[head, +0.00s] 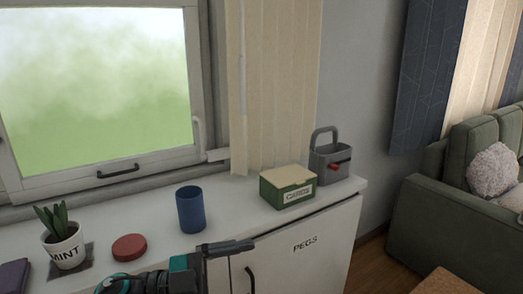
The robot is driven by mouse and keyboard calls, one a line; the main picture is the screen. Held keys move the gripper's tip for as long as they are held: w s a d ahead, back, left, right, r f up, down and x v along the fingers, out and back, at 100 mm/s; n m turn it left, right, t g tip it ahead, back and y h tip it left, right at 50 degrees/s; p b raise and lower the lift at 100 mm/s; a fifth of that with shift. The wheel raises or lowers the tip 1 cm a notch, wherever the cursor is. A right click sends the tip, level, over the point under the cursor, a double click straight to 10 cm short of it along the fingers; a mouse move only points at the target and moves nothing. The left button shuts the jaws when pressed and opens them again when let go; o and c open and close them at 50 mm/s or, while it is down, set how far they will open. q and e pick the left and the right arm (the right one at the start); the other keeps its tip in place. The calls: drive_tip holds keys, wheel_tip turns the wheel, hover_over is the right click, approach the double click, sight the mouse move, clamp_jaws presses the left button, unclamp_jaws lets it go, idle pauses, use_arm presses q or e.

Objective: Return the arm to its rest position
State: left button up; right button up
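My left arm comes in at the bottom of the head view, dark with teal bands. Its gripper (240,245) points right, in front of the cabinet's front edge and below the blue cup. The fingers are seen from the side and overlap, so I cannot tell whether they are open or shut. No held thing shows at the fingertips. My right gripper is not in view.
The white cabinet top (235,215) holds a potted plant (66,247), red disc (129,247), blue cup (190,210), green box (288,187) and grey caddy (329,162). A dark purple item (14,276) lies far left. A green sofa (440,215) stands right.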

use_arm(q)
drive_tip(key=a+f+n+t+y, duration=0.6)
drive_tip(key=f+n+y, duration=0.1)
drive_tip(key=f+n, duration=0.2)
drive_tip(key=s+a+f+n+t+y, duration=0.1)
drive_tip(key=a+f+n+t+y, duration=0.4)
drive_tip(key=f+n, duration=0.4)
drive_tip(key=f+t+y, duration=0.1)
drive_tip(key=y, duration=0.1)
drive_tip(key=shift+s+a+y, duration=0.3)
drive_tip(key=shift+a, duration=0.05)
drive_tip(key=s+a+f+g+y, duration=0.1)
drive_tip(key=s+f, duration=0.1)
drive_tip(key=f, duration=0.1)
drive_tip(key=s+a+f+g, duration=0.1)
drive_tip(key=s+f, duration=0.1)
drive_tip(key=s, duration=0.1)
drive_tip(key=s+f+n+g+y, duration=0.1)
drive_tip(key=s+f, duration=0.2)
drive_tip(key=shift+s+a+f+g+y, duration=0.15)
drive_tip(key=shift+a+f+g+y, duration=0.15)
drive_tip(key=shift+a+f+g, duration=0.1)
drive_tip(key=shift+c, duration=0.3)
